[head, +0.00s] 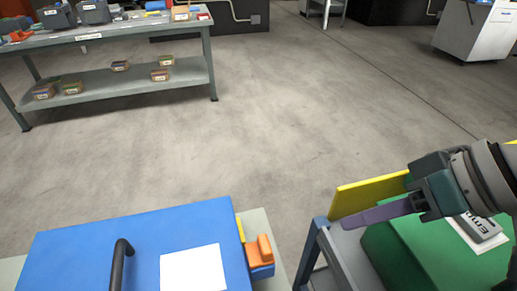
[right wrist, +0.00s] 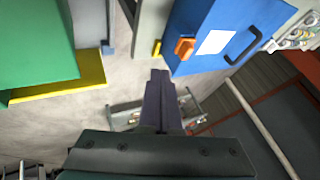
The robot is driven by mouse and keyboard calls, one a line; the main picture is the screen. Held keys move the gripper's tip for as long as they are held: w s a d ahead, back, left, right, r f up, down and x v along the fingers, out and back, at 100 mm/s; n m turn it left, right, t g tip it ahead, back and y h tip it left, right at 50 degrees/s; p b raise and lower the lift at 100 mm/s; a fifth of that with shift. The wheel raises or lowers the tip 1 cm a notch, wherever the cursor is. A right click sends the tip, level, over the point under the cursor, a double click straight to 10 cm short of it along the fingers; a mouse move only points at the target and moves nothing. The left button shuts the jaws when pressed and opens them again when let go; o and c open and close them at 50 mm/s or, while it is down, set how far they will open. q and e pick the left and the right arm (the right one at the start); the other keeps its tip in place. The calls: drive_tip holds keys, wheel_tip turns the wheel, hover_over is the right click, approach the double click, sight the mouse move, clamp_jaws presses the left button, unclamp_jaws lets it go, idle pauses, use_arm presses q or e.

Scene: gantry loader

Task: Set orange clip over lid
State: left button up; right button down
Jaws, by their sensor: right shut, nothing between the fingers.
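A blue lid (head: 90,250) with a black handle (head: 119,262) and a white label lies at the bottom left of the head view; it also shows at the upper right of the right wrist view (right wrist: 190,18). The orange clip (head: 264,248) is at the lid's right edge, above a small blue bracket, with an upright tab. It also shows in the right wrist view (right wrist: 185,48). I cannot tell whether it overlaps the lid. My right gripper (head: 345,222) is shut and empty, to the right of the clip and apart from it. My left gripper is not in view.
A green box (head: 400,250) and a yellow panel (head: 365,195) are by my right gripper, on a grey and blue frame (head: 318,240). A grey workbench (head: 120,37) with small bins stands at the back left. Open floor lies between.

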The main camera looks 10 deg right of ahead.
sight(266, 245)
drive_tip(key=w+a+f, duration=0.3)
drive_tip(key=a+f, duration=0.4)
drive_tip(key=a, duration=0.1)
drive_tip(key=shift+w+a+f, duration=0.15)
drive_tip(key=shift+a, duration=0.05)
drive_tip(key=a+p, duration=0.1)
drive_tip(key=a, duration=0.1)
drive_tip(key=shift+a, duration=0.35)
